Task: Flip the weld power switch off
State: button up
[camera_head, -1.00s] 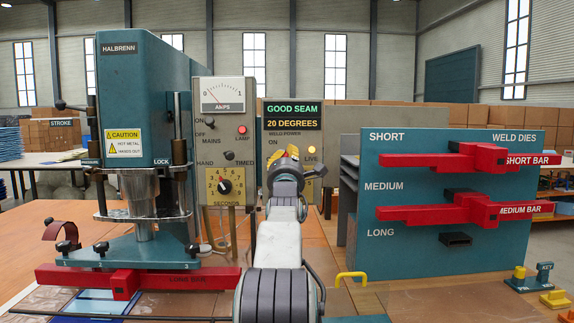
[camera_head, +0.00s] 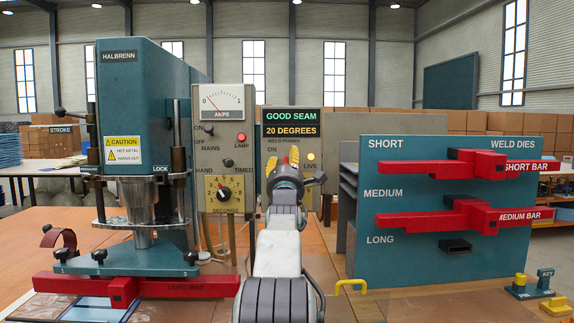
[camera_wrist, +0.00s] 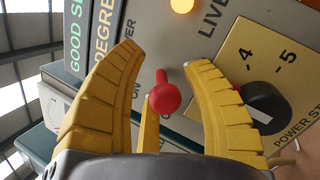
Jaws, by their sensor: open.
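The weld power switch (camera_wrist: 163,97) is a short lever with a red round knob. In the wrist view it stands out from the grey panel beside the ON label. My gripper (camera_wrist: 165,55) is open, with ribbed yellow fingers on both sides of the lever and a gap to the right one. I cannot tell whether anything touches it. The amber LIVE lamp (camera_wrist: 182,6) is lit.
A black knob on a yellow power dial (camera_wrist: 265,105) sits close to the right finger. The teal Halbrenn machine (camera_head: 140,90) and its meter panel (camera_head: 222,130) stand left. The weld dies rack (camera_head: 400,250) with red bars stands right.

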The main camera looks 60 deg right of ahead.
jog(key=v, duration=1.2)
dwell(0.3)
jog(key=shift+r, duration=0.1)
dwell(0.6)
